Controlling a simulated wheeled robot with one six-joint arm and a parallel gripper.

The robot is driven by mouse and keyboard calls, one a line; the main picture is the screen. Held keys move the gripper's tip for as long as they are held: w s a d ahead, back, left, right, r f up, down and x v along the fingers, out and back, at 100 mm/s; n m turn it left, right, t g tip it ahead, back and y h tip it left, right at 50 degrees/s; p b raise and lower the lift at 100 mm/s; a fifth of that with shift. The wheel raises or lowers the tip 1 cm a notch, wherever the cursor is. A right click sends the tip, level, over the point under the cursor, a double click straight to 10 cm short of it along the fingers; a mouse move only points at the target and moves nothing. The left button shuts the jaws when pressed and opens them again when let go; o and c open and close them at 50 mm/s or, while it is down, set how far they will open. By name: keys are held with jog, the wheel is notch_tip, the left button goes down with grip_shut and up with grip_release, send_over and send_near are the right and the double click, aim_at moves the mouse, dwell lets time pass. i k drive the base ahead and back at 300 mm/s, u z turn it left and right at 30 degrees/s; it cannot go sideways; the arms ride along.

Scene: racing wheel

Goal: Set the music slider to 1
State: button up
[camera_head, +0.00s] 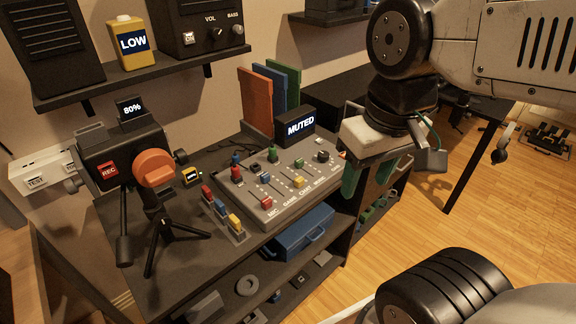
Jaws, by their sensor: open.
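A grey mixer panel (250,192) lies on the dark desk, with several sliders and small coloured knobs. Small white labels run along its front edge, among them MIC, GAME, CHAT and a MUSIC label (322,182) toward the right. A red cap (267,203) sits low by MIC and a yellow cap (299,181) sits farther right. The music slider's own cap and its setting are too small to make out. My gripper (377,172) hangs right of the panel, pointing down, with its green fingers apart and nothing seen between them. It appears clear of the panel.
A camera on a tripod (155,170) and a small rack of coloured pieces (226,218) stand to the left. Coloured boards (268,95) rise behind. A shelf (140,75) overhangs the back. Open floor lies right.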

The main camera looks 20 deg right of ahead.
aim_at(299, 163)
jog(key=z, duration=0.05)
jog(key=k, duration=0.65)
jog(key=u, duration=0.55)
jog(key=i, duration=1.05)
jog(key=z, duration=0.65)
